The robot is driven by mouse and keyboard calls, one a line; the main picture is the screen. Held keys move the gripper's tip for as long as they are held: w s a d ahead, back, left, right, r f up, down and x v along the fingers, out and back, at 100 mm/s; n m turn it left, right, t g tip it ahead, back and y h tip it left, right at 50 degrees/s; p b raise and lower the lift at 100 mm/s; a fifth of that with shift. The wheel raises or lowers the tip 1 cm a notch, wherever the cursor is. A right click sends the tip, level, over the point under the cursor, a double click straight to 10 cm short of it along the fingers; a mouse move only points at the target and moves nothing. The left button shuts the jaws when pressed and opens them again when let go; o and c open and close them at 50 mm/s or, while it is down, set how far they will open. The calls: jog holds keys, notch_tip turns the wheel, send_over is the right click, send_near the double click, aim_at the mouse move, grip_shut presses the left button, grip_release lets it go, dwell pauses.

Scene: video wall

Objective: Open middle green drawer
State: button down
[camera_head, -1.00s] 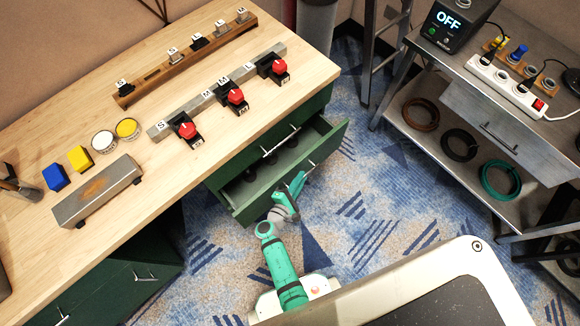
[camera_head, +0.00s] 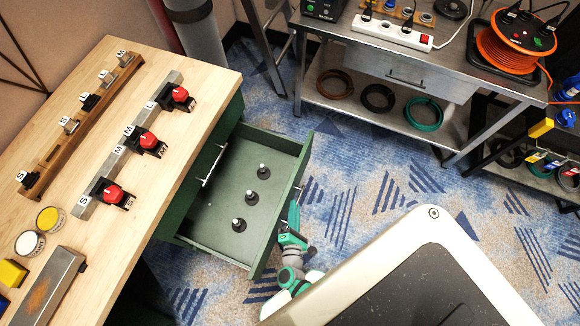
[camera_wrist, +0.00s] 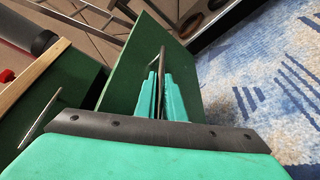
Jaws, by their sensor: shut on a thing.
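The green drawer (camera_head: 215,215) under the wooden workbench is pulled well out. Inside it stand several small dark pegs with pale tips, set in a row. Its front panel also shows in the wrist view (camera_wrist: 140,62). My gripper (camera_head: 294,210) is at the outer face of that panel. In the wrist view my gripper (camera_wrist: 160,85) has its two green fingers closed on the drawer's metal bar handle (camera_wrist: 162,58). Part of the handle is hidden between the fingers. Another handle (camera_head: 213,165) shows on the green cabinet front behind the open drawer.
The wooden workbench (camera_head: 80,100) carries red-knobbed switches (camera_head: 148,141), a wooden rail and paint tins. A metal shelf table (camera_head: 450,80) with coiled cables (camera_head: 378,98) stands at the back right. Blue patterned carpet (camera_head: 350,180) is free between them.

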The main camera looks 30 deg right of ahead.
jog(key=shift+s+d, duration=0.2)
jog(key=shift+d, duration=0.1)
jog(key=c, duration=1.8)
grip_release()
jog(key=shift+c, duration=0.2)
jog(key=shift+a, duration=0.1)
jog(key=shift+a, duration=0.1)
jog(key=shift+s+a, duration=0.25)
jog(key=v, duration=1)
jog(key=shift+s+d, duration=0.1)
jog(key=shift+s, duration=0.05)
